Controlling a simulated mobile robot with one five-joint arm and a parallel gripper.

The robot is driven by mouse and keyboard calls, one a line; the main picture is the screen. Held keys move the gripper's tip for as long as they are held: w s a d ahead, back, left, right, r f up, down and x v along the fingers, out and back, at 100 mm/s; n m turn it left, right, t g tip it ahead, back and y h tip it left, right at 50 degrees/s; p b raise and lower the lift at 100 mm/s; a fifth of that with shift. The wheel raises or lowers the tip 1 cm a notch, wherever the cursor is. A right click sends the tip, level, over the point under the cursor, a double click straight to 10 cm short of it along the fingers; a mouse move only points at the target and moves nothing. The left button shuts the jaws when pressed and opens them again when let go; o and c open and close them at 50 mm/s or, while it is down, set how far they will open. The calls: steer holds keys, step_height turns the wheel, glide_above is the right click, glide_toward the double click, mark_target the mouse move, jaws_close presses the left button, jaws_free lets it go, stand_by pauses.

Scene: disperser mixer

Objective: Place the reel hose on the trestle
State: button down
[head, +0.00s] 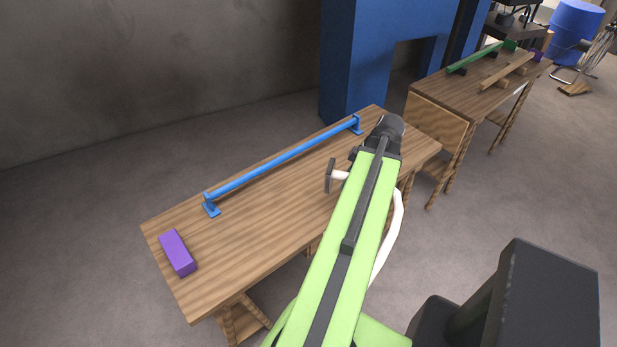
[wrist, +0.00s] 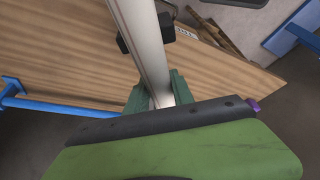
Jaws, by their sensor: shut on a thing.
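My gripper (wrist: 158,94) shows green fingers in the wrist view, shut on a long white piece, which I take for the reel hose (wrist: 146,42). A black block sits across this piece further out. In the head view, a short white end with a dark block (head: 330,176) sticks out left of my green arm, above the table. A curved white length (head: 391,235) shows right of the arm; the arm hides whether they join. The wooden trestle table (head: 250,235) lies below and left of my arm. My fingertips are hidden in the head view.
A blue rail (head: 285,160) on two feet runs along the table's back edge. A purple block (head: 178,254) lies at its near left end. The table's middle is bare. A second wooden table (head: 437,120) with a green bar (head: 482,58) stands beyond, near a blue frame (head: 345,60).

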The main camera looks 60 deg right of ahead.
steer(key=w+d+m+h, duration=0.1)
steer(key=w+d+m, duration=0.1)
steer(key=d+m, duration=0.3)
steer(key=w+d+m+h, duration=0.2)
steer(key=w+d, duration=0.1)
steer(key=d, duration=0.3)
steer(key=b, duration=0.7)
glide_toward(318, 170)
steer(key=shift+w+d, duration=0.3)
steer(key=shift+w, duration=0.7)
step_height(318, 170, down, 4)
steer(key=b, duration=0.4)
steer(key=shift+f+b, duration=0.25)
steer(key=shift+b, duration=0.1)
steer(key=shift+a+r, duration=0.1)
steer(key=shift+r, duration=0.15)
steer(key=shift+f, duration=0.2)
steer(key=c, duration=1.1)
jaws_free()
steer(key=shift+s, duration=0.1)
